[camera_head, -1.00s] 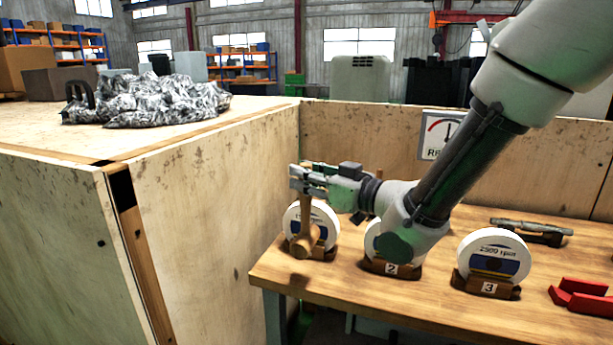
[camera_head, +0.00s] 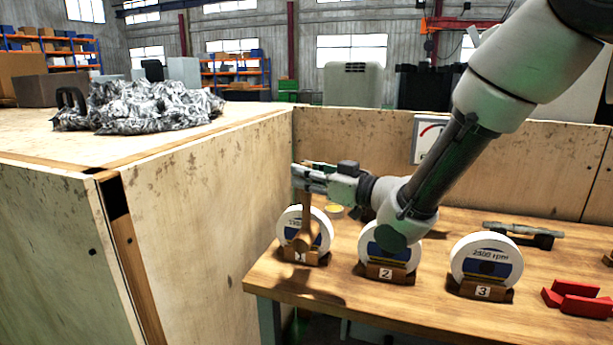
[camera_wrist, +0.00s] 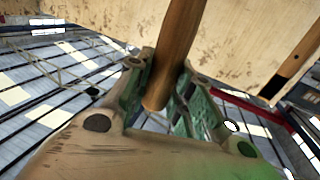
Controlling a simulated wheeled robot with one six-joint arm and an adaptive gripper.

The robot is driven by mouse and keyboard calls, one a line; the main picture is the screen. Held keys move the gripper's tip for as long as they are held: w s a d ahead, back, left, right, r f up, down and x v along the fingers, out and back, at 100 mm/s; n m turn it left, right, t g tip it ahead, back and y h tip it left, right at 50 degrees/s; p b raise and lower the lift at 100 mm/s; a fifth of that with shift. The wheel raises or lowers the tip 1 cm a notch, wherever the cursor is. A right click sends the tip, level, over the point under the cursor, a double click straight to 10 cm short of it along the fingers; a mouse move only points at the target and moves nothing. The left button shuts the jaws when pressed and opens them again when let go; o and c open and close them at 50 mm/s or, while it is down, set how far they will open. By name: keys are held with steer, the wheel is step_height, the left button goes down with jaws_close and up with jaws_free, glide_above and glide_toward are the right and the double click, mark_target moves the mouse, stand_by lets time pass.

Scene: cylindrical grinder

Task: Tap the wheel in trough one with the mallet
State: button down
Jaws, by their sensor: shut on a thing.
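My gripper (camera_head: 304,175) is shut on the upright wooden handle of the mallet (camera_head: 304,238), whose head hangs down in front of the wheel in trough one (camera_head: 323,224). The handle also runs between the fingers in the wrist view (camera_wrist: 177,50). The wheel is white with a blue label and stands upright in a brown trough marked 1 (camera_head: 318,257). The mallet covers part of the wheel and trough. I cannot tell whether the mallet head touches the wheel.
Wheel two (camera_head: 375,240) and wheel three (camera_head: 460,262) stand in troughs to the right. Red blocks (camera_head: 580,300) and a grey tool (camera_head: 522,232) lie farther right. A tall wooden crate wall (camera_head: 210,210) closes off the left. A gauge sign (camera_head: 428,135) hangs behind.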

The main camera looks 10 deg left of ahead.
steer(key=shift+w, duration=0.15)
steer(key=shift+s+a, duration=0.2)
steer(key=shift+s, duration=2.5)
